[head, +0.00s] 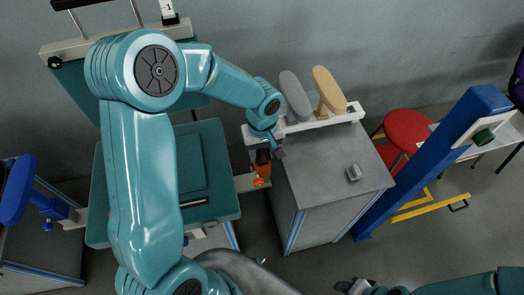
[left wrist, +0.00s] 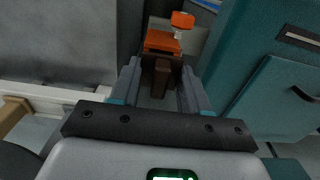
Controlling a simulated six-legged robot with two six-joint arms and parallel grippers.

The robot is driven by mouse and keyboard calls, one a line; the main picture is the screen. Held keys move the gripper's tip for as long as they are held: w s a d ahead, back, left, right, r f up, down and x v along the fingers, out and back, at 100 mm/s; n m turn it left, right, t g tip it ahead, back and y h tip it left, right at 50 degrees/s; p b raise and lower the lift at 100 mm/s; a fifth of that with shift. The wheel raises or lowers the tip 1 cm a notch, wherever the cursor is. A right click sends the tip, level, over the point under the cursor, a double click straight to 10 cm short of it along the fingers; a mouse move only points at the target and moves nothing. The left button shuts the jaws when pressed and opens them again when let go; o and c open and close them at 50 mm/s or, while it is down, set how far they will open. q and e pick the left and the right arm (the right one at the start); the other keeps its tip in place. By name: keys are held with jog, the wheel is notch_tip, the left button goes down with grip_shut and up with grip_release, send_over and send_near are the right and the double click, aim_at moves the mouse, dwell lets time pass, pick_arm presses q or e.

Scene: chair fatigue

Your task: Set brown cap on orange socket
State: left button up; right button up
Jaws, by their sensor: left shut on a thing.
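My left gripper (head: 268,150) reaches down between the teal chair and the grey cabinet. In the left wrist view the left gripper (left wrist: 160,90) is shut on the brown cap (left wrist: 161,76), a dark brown block between its fingers. The orange socket (left wrist: 162,41) shows just beyond the cap, close against it in the picture. I cannot tell whether the cap is seated on it. In the head view the socket (head: 262,171) is small and partly hidden by the gripper. My right gripper (head: 355,287) is at the bottom edge, cut off by the frame, away from the cap and socket.
An orange knob (left wrist: 183,20) is beyond the socket. The teal chair seat (head: 215,168) is to the left. The grey cabinet (head: 318,170) is to the right, with a small metal block (head: 354,172) on top. A red stool (head: 407,129) and blue post (head: 430,165) stand farther right.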

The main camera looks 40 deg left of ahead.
aim_at(262, 151)
pick_arm(q)
jog(key=shift+b, duration=0.5)
dwell(1.1)
jog(key=shift+f+b, duration=0.85)
jog(key=o, duration=1)
jog(key=shift+o, duration=0.2)
notch_tip(262, 151, up, 16)
jog(key=p, duration=0.1)
jog(key=shift+r, duration=0.2)
